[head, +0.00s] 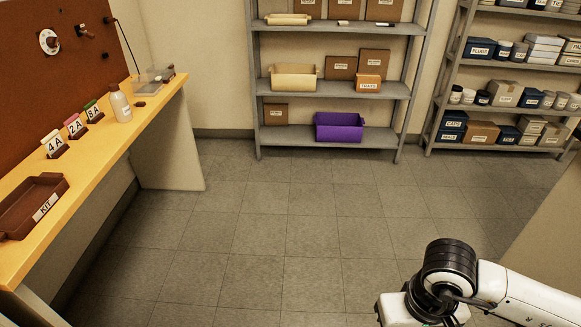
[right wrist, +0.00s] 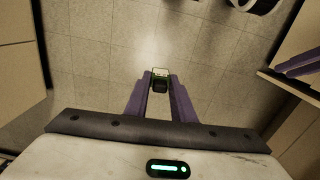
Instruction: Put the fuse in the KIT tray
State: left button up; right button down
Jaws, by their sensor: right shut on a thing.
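The KIT tray (head: 20,228) is a shallow brown tray with a white KIT label, on the yellow bench at the left of the head view. Its visible inside looks empty. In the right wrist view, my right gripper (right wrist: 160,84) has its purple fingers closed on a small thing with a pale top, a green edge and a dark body. It appears to be the fuse (right wrist: 160,73), held above the floor. The head view shows my right arm at the lower right, but not its fingertips.
Stands marked 4A (head: 53,146), 2A (head: 75,127) and 8A (head: 94,112) line the bench beyond the tray. A white bottle (head: 120,104) and a clear box (head: 150,83) stand farther along. Shelves (head: 330,90) line the back wall. The tiled floor (head: 300,220) is clear.

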aim_at(41, 195)
jog(key=i, duration=2.4)
jog(key=u, duration=3.3)
jog(key=i, duration=0.5)
jog(key=u, duration=0.1)
